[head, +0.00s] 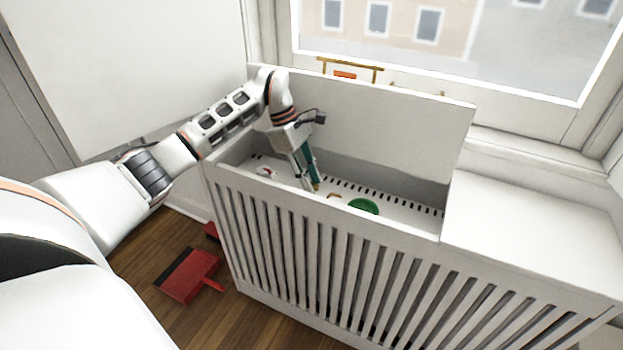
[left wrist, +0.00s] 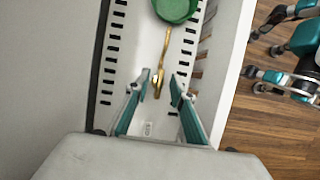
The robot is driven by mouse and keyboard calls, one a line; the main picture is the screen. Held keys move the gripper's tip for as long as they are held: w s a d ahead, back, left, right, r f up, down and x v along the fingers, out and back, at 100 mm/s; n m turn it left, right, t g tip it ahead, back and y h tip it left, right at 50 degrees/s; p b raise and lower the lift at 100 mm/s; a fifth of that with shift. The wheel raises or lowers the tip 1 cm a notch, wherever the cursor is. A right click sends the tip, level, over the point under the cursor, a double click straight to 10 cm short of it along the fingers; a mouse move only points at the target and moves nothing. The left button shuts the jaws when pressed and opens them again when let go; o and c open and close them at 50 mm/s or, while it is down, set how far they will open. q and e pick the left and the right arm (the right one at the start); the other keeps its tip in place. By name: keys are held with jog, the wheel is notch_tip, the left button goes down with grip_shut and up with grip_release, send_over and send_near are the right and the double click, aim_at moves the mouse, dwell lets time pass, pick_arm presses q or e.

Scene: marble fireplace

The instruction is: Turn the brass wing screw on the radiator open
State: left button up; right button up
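The brass wing screw (left wrist: 156,84) shows in the left wrist view, with a thin brass stem running up from it. A small brass part (head: 333,196) shows beside my gripper in the head view. My left gripper (head: 313,188) reaches down into the opened radiator cover (head: 345,221). In the left wrist view its teal fingers (left wrist: 153,98) stand apart on either side of the screw's near end, with clear gaps and nothing held.
A green round object (head: 363,206) lies just past the brass part. A red-and-white dial (head: 265,171) is left of the gripper. The raised lid (head: 390,115) stands behind; the slatted front wall is close. A red dustpan (head: 190,275) lies on the floor.

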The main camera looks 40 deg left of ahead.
pick_arm(q)
jog(key=shift+r, duration=0.1)
grip_shut()
